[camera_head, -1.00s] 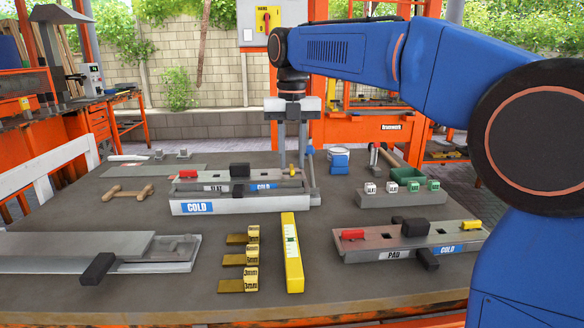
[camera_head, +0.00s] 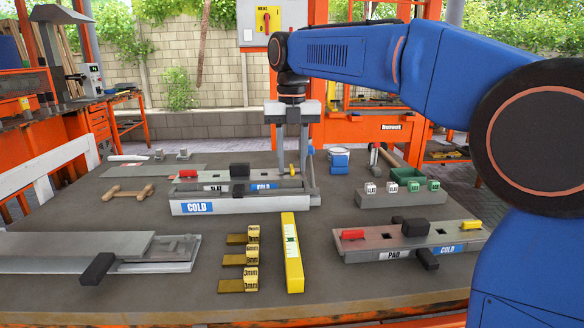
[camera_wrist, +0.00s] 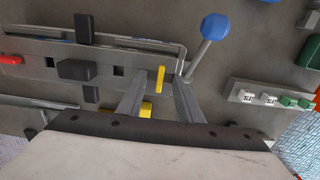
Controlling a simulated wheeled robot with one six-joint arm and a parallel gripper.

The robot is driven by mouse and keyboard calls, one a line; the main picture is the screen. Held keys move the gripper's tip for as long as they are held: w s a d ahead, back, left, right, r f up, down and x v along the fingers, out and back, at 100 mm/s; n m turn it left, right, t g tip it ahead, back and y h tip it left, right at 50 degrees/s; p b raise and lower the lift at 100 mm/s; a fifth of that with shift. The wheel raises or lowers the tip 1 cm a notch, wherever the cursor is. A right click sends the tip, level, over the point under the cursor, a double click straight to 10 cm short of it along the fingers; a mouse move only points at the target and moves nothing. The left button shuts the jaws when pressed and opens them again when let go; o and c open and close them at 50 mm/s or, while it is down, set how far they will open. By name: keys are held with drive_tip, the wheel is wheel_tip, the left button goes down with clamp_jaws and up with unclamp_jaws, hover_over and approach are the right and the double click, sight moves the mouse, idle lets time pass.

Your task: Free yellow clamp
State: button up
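The yellow clamp (camera_head: 291,171) is a small upright piece at the right end of the back fixture marked SLAT and COLD (camera_head: 197,207). It also shows in the wrist view as a yellow bar (camera_wrist: 160,79). My gripper (camera_head: 292,170) points down over that end of the fixture. In the wrist view, its fingers (camera_wrist: 157,82) stand apart, one on each side of the yellow bar, with visible gaps. A red clamp (camera_head: 187,175) and a black block (camera_head: 239,170) are farther left on the same fixture. My fingers partly hide the clamp in the head view.
A blue-knobbed lever (camera_wrist: 215,27) stands close to my right finger. A second fixture marked PAD (camera_head: 375,254) carries red and yellow clamps at right. A yellow level (camera_head: 291,255) and yellow gauge blocks (camera_head: 251,255) lie in front. A grey block with labelled cubes (camera_head: 402,198) is at right.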

drive_tip(key=shift+r, duration=3.5)
